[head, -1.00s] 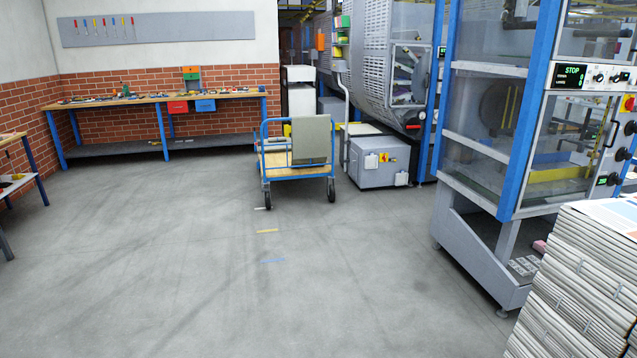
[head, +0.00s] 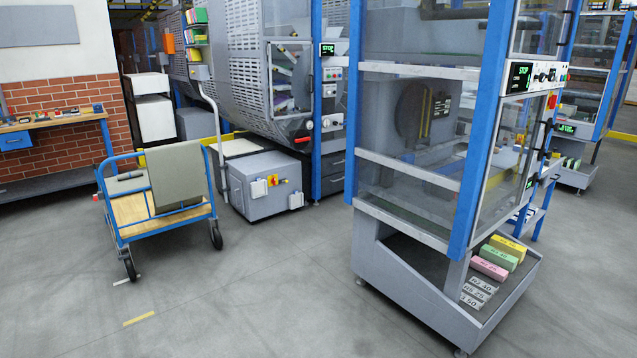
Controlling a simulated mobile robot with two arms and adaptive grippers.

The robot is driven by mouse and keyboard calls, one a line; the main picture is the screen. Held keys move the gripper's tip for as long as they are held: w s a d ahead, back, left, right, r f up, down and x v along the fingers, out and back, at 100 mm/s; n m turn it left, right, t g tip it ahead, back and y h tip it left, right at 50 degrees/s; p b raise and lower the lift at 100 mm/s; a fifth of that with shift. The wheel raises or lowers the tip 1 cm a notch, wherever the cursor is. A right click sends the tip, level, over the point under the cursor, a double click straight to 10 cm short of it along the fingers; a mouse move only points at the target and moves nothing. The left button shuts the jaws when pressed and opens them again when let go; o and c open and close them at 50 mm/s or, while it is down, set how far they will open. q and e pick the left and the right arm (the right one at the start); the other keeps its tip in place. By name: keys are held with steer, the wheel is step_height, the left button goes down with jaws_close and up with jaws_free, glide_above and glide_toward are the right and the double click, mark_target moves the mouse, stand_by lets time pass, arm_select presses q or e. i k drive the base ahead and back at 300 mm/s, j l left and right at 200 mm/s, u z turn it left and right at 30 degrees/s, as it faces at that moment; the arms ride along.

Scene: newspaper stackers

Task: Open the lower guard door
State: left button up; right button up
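The nearest stacker (head: 468,72) stands right of centre in the head view, with a blue frame and clear panels. Its lower guard door (head: 508,165) is a clear panel on the right-hand face, below the control strip, and looks shut. A dark upright handle (head: 546,141) shows at the door's right edge. The control strip carries a display (head: 519,76) that reads STOP in green. Neither of my grippers is in view.
Colored blocks (head: 490,262) and grey pieces lie on the stacker's low base tray (head: 432,291). A blue cart (head: 160,231) with a grey cloth stands at left, beside a grey floor cabinet (head: 262,185). Another stacker (head: 590,85) stands behind at right. The front floor is clear.

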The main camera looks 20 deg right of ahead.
mark_target(472, 240)
steer(key=i+l+z, duration=0.25)
steer(key=i+z, duration=0.15)
steer(key=i+l+z, duration=0.15)
steer(key=i+z, duration=0.7)
steer(key=i+j+z, duration=0.2)
steer(key=i+z, duration=0.2)
steer(key=i+j+z, duration=0.3)
steer(key=z, duration=0.15)
steer(key=i, duration=0.1)
